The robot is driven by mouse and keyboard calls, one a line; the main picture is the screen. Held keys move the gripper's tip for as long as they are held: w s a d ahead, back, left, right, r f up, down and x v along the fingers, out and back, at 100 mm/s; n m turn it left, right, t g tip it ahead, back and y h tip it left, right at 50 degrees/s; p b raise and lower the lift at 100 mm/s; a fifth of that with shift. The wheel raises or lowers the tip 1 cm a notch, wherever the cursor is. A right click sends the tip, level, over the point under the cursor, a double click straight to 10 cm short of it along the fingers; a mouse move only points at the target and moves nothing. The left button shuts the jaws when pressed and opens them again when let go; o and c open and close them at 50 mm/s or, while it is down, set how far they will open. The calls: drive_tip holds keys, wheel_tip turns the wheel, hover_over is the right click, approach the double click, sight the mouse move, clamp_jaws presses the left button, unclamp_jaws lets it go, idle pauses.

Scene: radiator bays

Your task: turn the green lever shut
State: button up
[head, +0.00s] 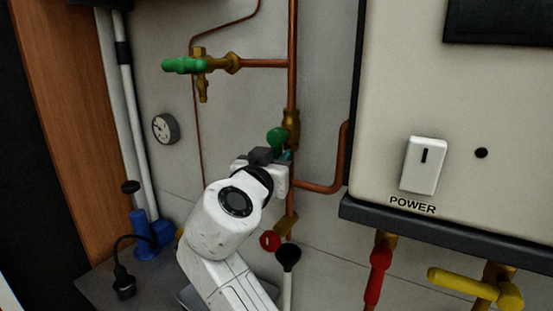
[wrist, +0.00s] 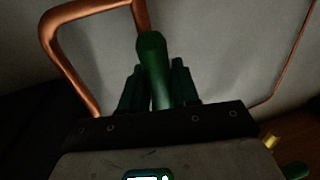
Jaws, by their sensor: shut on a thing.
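A green lever (head: 278,136) sits at a brass valve (head: 291,122) on the vertical copper pipe, left of the white cabinet. My gripper (head: 283,156) is at this lever, its jaws closed around it. In the wrist view the lever (wrist: 152,62) stands up between the two dark green fingers of my gripper (wrist: 156,88), its rounded end rising past them. My gripper hides the lever's lower part in the head view, so its exact angle to the pipe is hard to tell.
Another green handle (head: 184,66) is on a brass valve at upper left. A gauge (head: 165,128) is on the wall. The cabinet (head: 450,110) is close on the right. Below are a red knob (head: 270,240), a black knob (head: 288,257), a red handle (head: 377,275) and a yellow handle (head: 462,282).

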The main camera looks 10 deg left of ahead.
clamp_jaws()
